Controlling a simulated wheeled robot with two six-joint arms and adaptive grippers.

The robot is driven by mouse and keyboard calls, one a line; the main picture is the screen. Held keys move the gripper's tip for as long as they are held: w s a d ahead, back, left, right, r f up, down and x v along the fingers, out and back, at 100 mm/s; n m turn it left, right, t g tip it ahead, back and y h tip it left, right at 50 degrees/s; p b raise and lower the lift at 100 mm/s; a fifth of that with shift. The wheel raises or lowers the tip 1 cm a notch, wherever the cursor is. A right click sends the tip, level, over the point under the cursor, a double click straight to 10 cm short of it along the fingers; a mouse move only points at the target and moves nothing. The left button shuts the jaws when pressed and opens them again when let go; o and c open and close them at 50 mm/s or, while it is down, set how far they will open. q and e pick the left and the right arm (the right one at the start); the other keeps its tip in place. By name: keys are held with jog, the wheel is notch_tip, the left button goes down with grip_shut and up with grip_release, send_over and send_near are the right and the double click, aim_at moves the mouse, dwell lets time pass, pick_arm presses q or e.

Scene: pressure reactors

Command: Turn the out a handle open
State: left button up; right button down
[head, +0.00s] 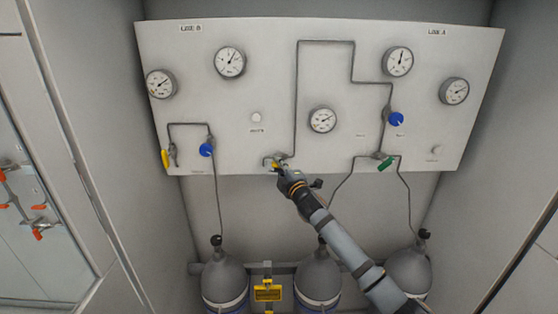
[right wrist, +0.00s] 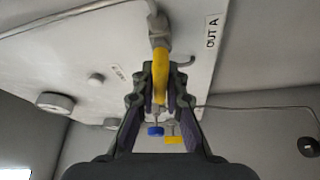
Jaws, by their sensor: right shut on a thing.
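The OUT A handle (right wrist: 160,75) is yellow and sits on a valve at the panel's lower edge, near the "OUT A" label (right wrist: 212,32) in the right wrist view. In the head view only a bit of yellow handle (head: 276,166) shows; my gripper hides the rest. My right gripper (head: 283,173) has its fingers on both sides of the handle and is shut on it. In the right wrist view the gripper (right wrist: 160,95) shows the handle between its fingers, pointing along them. My left gripper is not in view.
The white panel (head: 260,100) carries several gauges, blue knobs (head: 396,119) (head: 206,150), a green handle (head: 386,164) and another yellow handle (head: 165,158). Thin pipes run down to grey cylinders (head: 318,275) below. Cabinet walls stand on both sides.

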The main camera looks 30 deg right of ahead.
jog(key=shift+f+n+g, duration=0.1)
jog(key=shift+n+g, duration=0.4)
jog(key=shift+n, duration=0.6)
jog(key=c, duration=1.4)
grip_release()
jog(key=shift+s, duration=0.1)
jog(key=s, duration=0.4)
jog(key=s+a, duration=0.1)
jog(key=s, duration=0.2)
jog(key=shift+a, duration=0.1)
jog(key=shift+s, duration=0.1)
